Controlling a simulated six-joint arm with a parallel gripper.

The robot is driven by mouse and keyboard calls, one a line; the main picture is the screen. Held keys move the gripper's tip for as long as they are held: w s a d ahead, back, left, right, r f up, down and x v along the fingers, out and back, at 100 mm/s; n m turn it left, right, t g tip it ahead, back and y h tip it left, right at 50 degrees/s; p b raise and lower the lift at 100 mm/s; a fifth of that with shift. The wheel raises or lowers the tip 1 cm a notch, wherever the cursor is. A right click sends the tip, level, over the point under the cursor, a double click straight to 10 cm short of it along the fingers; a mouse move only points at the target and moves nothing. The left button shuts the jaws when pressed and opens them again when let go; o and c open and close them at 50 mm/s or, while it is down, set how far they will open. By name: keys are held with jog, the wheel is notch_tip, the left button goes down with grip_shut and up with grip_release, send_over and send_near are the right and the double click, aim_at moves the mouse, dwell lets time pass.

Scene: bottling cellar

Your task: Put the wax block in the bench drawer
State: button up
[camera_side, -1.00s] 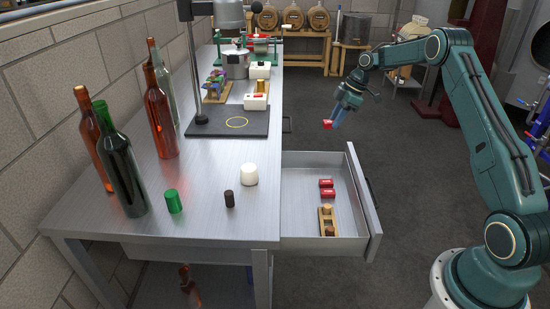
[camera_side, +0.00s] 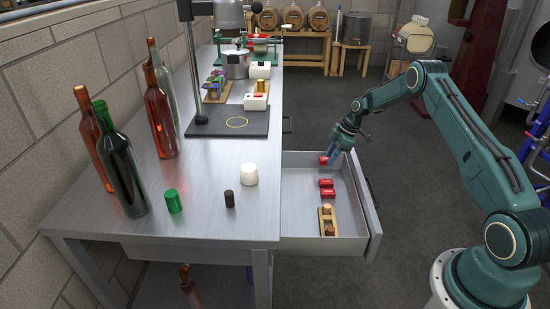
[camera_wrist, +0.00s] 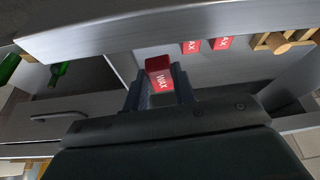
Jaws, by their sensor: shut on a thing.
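My gripper (camera_side: 331,158) is shut on a red wax block (camera_side: 323,160). In the wrist view the block (camera_wrist: 160,77) shows the word WAX between my two fingers (camera_wrist: 158,95). The bench drawer (camera_side: 341,243) is pulled open at the right side of the bench. In the side view my gripper and the block are at the drawer's far end. I cannot tell whether the block is above the drawer floor or touching it. Two more red wax blocks (camera_side: 327,188) and a wooden rack with corks (camera_side: 327,221) lie in the drawer.
The steel bench (camera_side: 205,215) carries a green bottle (camera_side: 122,165), brown bottles (camera_side: 160,115), a green cap (camera_side: 173,201), a dark cork (camera_side: 229,199) and a white cylinder (camera_side: 249,174). The drawer's right side floor has bare room.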

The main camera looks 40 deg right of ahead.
jog(key=shift+f, duration=2.15)
jog(key=shift+f, duration=0.6)
jog(key=o, duration=0.9)
jog(key=shift+o, duration=0.2)
jog(key=shift+r, duration=0.15)
jog(key=shift+r, duration=0.45)
jog(key=v, duration=1.2)
jog(key=shift+a+r, duration=0.1)
jog(key=shift+a, duration=0.05)
